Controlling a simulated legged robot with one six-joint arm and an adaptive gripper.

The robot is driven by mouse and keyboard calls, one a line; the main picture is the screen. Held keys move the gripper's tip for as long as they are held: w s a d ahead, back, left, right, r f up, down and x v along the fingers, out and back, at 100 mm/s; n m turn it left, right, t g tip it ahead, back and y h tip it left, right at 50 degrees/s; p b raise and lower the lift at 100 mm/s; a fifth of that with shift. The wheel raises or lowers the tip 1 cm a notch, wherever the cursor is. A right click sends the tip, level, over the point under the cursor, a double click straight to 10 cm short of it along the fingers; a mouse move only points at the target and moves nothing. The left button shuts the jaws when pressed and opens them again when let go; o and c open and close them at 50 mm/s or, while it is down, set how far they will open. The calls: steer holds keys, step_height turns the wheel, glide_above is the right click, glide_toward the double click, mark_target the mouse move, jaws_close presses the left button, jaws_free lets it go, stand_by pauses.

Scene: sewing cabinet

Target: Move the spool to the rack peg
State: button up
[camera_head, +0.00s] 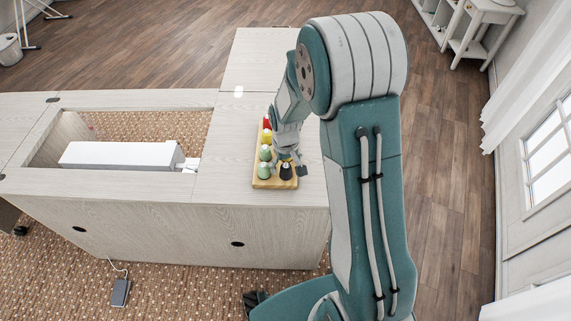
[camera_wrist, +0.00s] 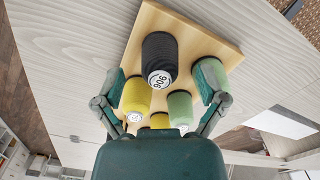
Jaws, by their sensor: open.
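A wooden rack (camera_head: 259,184) stands on the cabinet top and bears several spools. A black spool (camera_head: 286,172) is at its near right corner, beside a green spool (camera_head: 264,171). Another green, a yellow (camera_head: 266,137) and a red spool run up the left side. My gripper (camera_head: 289,158) is low over the rack's right side, just behind the black spool. In the wrist view my open gripper (camera_wrist: 160,90) has its fingers spread wide. The black spool (camera_wrist: 159,55), marked 906, shows between and beyond them. Whether the fingers touch any spool, I cannot tell. My arm hides part of the rack; no bare peg shows clearly.
A white sewing machine (camera_head: 120,155) lies in the cabinet opening left of the rack. The cabinet top (camera_head: 225,165) is clear between them. A foot pedal (camera_head: 121,292) is on the carpet. A window is at the right.

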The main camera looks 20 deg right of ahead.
step_height(320, 180, up, 12)
stand_by(0.6)
steer(key=shift+f, duration=0.1)
steer(key=s+r+m+t, duration=0.1)
steer(key=s+r+t, duration=0.1)
steer(key=s+r, duration=0.5)
steer(key=s+r+m+t, duration=0.1)
steer(key=s+r+t, duration=0.2)
steer(key=s+r, duration=0.5)
steer(key=s, duration=0.6)
steer(key=shift+r+t, duration=0.25)
steer(key=shift+t, duration=0.05)
steer(key=shift+o, duration=0.2)
steer(key=shift+w, duration=0.2)
